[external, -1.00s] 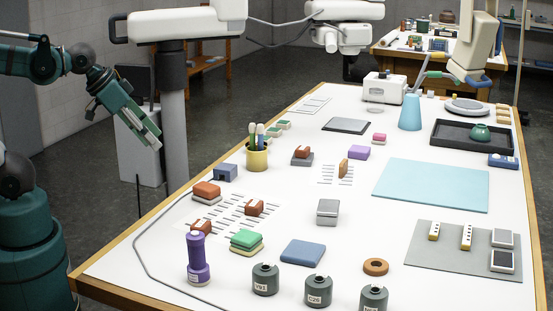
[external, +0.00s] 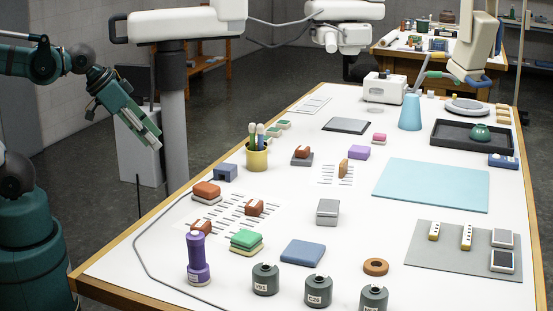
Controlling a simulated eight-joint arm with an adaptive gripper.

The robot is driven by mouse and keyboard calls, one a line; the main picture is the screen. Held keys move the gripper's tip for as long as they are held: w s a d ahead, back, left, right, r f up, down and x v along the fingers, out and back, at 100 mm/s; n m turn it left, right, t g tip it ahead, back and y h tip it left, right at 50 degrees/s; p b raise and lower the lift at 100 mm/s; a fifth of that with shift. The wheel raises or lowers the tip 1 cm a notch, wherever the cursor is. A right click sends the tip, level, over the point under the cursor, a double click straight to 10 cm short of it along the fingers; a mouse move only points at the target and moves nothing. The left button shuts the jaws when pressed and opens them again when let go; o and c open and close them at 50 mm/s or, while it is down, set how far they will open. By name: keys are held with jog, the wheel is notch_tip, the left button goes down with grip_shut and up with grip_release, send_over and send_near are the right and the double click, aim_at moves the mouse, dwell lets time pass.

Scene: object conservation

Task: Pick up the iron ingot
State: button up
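A grey metallic block (external: 327,212), which looks like the iron ingot, lies on the white table near its middle. It has a lighter top and a seam around its side, and nothing touches it. My gripper (external: 154,142) hangs off the table's left side, far to the left of the block and higher. It points down and to the right. I cannot make out a gap between its fingers, and no held object shows.
Grey labelled canisters (external: 265,280) line the front. A light blue mat (external: 432,185) lies bare to the right.

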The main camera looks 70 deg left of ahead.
jog(key=shift+o, duration=0.3)
jog(key=shift+w+r, duration=0.1)
jog(key=w+a+r+n+g+p, duration=0.1)
jog(key=w+a+r+n+p, duration=0.15)
jog(key=w, duration=0.55)
jog(key=w+a+r+n+g+p, duration=0.1)
jog(key=w+a+r+g, duration=0.1)
jog(key=w+a, duration=0.35)
jog(key=w+a+r+n+g+p, duration=0.1)
jog(key=w+a+r+n+p, duration=0.1)
jog(key=w, duration=0.7)
jog(key=w+a+f+n+g+p, duration=0.1)
jog(key=w+a+f, duration=0.3)
jog(key=w+a, duration=0.1)
jog(key=w+a+f+n+g+p, duration=0.1)
jog(key=w+a+f+n, duration=0.1)
jog(key=w+a+f, duration=0.2)
jog(key=w+a+f+n+g+p, duration=0.1)
jog(key=w+a+f, duration=0.4)
jog(key=w, duration=0.5)
jog(key=shift+a+f+n+g+p, duration=0.1)
jog(key=shift+a+n+g+p, duration=0.35)
jog(key=shift+a, duration=0.8)
jog(key=shift+w+a+f, duration=0.1)
jog(key=shift+a+f, duration=0.15)
jog(key=shift+f, duration=0.1)
jog(key=shift+f, duration=1.3)
